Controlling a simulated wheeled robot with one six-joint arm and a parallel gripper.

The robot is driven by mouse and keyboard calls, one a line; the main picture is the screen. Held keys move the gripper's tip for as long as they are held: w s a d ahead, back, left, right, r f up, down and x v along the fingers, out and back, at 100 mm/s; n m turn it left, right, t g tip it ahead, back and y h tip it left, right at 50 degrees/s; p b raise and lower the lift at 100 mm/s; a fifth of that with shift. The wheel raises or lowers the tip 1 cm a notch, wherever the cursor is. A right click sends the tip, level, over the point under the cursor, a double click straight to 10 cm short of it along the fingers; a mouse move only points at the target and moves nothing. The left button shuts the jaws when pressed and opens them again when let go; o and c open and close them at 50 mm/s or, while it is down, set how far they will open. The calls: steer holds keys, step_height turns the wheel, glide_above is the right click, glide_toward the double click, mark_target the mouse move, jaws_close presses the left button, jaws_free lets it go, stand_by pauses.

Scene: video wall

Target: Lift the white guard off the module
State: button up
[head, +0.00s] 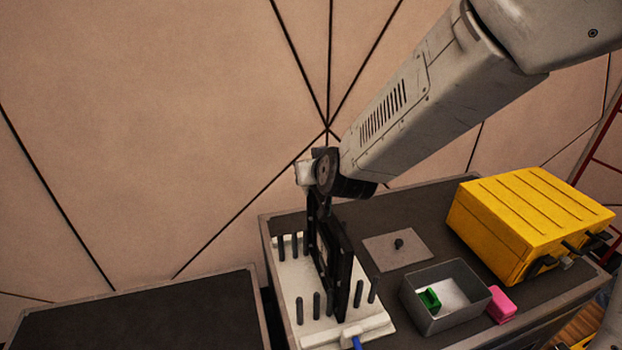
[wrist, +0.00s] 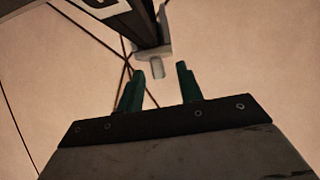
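The module (head: 343,265) is a black, upright frame standing in a white rack (head: 290,275) with several dark pegs. In the wrist view, the module's dark edge (wrist: 142,22) comes in from the top. A pale guard (wrist: 152,52) with a short tab sits at the end of that edge. My gripper (wrist: 160,68) has two dark green fingers, spread apart. The tab shows in the gap between the fingertips, with space visible on both sides. In the head view my wrist is at the module's top and the fingers cannot be made out. A small white block (head: 304,172) shows there; I cannot tell whether it is the guard.
A grey bin (head: 418,312) holding a green block (head: 429,299) stands right of the rack, with a pink block (head: 502,304) beside it. A yellow case (head: 528,222) is farther right. A grey plate (head: 385,255) with a knob lies behind the bin. The left table (head: 140,318) looks empty.

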jaws_close()
